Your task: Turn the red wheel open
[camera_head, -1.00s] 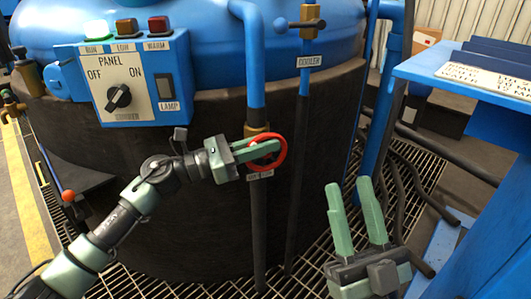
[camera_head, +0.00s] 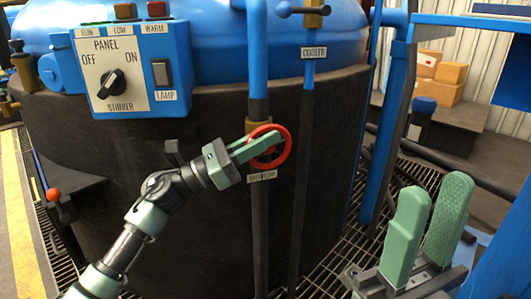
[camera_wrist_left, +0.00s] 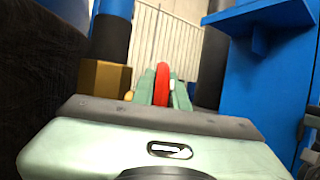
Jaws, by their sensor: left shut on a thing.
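The red wheel (camera_head: 282,147) is a small ring on a brass valve on the blue pipe at the front of the dark tank, above a small label. My left gripper (camera_head: 266,143) is shut on the wheel's rim. In the left wrist view the red wheel (camera_wrist_left: 162,84) shows edge-on between the two green fingers, beside the brass valve body (camera_wrist_left: 103,84). My right gripper (camera_head: 428,216) is at the lower right, away from the wheel, with its green fingers apart and nothing between them.
A blue control panel (camera_head: 84,73) with a black knob hangs at the left of the tank. A second pipe labelled COOLER (camera_head: 307,110) runs down just right of the wheel. Cardboard boxes (camera_head: 440,77) sit on a bench at the back right. Floor grating lies below.

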